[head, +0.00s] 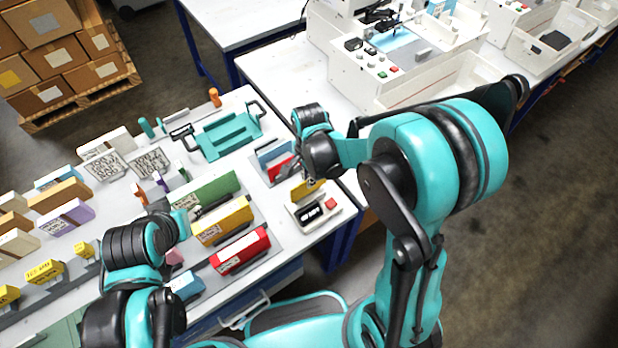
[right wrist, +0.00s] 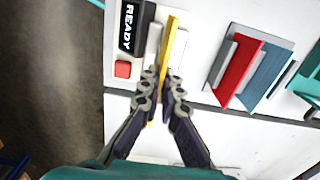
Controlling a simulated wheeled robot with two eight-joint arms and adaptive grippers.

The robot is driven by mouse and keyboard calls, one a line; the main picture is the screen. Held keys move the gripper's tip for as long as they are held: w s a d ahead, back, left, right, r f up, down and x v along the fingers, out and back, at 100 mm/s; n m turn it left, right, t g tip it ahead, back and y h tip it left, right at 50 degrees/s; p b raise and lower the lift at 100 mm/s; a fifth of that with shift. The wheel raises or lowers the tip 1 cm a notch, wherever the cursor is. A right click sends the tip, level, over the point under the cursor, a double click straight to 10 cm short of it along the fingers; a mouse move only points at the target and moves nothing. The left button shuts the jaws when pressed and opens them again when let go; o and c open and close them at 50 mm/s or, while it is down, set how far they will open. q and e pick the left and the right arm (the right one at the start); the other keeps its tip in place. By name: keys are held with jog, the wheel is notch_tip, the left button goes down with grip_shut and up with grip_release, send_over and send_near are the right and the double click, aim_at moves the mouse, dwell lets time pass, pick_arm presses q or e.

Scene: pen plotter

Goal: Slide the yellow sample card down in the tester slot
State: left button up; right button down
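The yellow sample card (head: 303,190) stands on edge at the white tester (head: 318,215), beside its black display. In the right wrist view the card (right wrist: 171,42) appears as a thin yellow strip, slightly tilted, between the fingers of my right gripper (right wrist: 163,78). The fingers close on it from both sides. The tester (right wrist: 109,50) shows a black display reading READY (right wrist: 132,27) and a red button (right wrist: 122,69). The slot is hidden, so how deep the card sits cannot be told. My left gripper (head: 163,208) is over the left table, its fingers mostly hidden.
Red and blue cards (right wrist: 240,70) stand in a grey holder right of the tester in the wrist view. Green, yellow (head: 222,222) and red (head: 240,252) blocks stand left of the tester in the head view. A teal tray (head: 225,135) lies behind. The table edge is close.

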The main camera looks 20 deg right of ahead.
aim_at(309, 192)
jog(key=shift+f+b, duration=1.75)
jog(key=shift+f, duration=0.3)
dwell(0.5)
jog(key=c, duration=1.6)
grip_release()
jog(key=shift+c, duration=0.2)
notch_tip(309, 192, up, 12)
jog(key=shift+r, duration=0.1)
